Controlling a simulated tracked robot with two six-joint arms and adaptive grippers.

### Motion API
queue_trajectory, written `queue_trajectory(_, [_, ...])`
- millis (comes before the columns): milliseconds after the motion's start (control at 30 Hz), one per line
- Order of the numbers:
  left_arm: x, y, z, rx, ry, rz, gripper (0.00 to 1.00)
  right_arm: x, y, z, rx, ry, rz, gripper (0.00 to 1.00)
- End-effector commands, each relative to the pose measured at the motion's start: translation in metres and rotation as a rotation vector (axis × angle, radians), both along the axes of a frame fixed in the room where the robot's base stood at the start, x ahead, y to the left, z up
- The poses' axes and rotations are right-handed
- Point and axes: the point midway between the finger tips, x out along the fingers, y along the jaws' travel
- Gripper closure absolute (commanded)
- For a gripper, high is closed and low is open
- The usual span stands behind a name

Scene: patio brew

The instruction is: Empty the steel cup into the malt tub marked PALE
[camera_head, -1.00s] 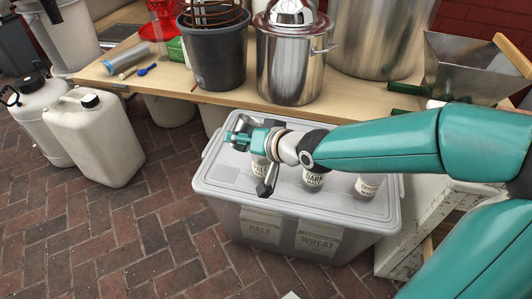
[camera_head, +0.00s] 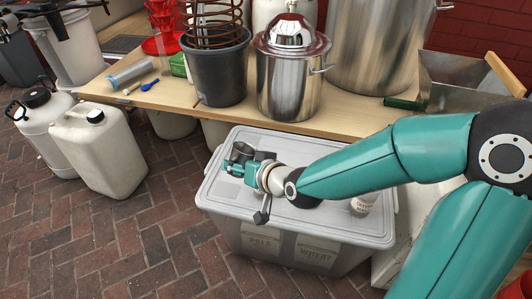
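My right gripper (camera_head: 247,165) reaches in from the right over the grey lidded tub (camera_head: 221,203). It appears shut on the small steel cup (camera_head: 241,150), whose dark round mouth shows. The cup's tilt and contents are too small to tell. The tub's front carries a PALE label (camera_head: 261,243) at left and a WHEAT label (camera_head: 314,251) at right. The lid looks to be on. One small labelled container (camera_head: 363,203) stands on the lid at right; my arm hides the others. My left gripper is not in view.
A wooden table (camera_head: 340,118) behind holds a steel pot with a domed lid (camera_head: 289,80), a dark bucket (camera_head: 216,72) with a copper coil, and a larger steel pot (camera_head: 378,45). White jugs (camera_head: 98,150) stand at left. The brick floor in front of the tub is clear.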

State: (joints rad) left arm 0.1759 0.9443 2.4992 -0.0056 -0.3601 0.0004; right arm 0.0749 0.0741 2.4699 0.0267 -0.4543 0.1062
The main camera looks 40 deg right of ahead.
Motion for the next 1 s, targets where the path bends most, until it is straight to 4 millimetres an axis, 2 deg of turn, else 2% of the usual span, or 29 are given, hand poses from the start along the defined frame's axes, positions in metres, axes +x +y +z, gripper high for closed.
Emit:
queue_trajectory(33, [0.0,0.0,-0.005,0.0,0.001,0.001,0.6,0.0,0.004,-0.008,-0.021,-0.001,0.005,0.82])
queue_trajectory(233, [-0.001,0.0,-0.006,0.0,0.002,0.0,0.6,-0.002,0.013,-0.026,-0.143,-0.009,0.006,0.82])
queue_trajectory(300, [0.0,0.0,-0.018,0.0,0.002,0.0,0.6,-0.002,0.014,-0.041,-0.17,-0.015,0.005,0.82])
queue_trajectory(633, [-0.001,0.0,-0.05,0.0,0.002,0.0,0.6,-0.003,0.023,-0.084,-0.312,-0.029,0.004,0.82])
queue_trajectory(1000, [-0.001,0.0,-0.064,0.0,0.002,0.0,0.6,-0.004,0.031,-0.084,-0.473,-0.045,0.002,0.82])
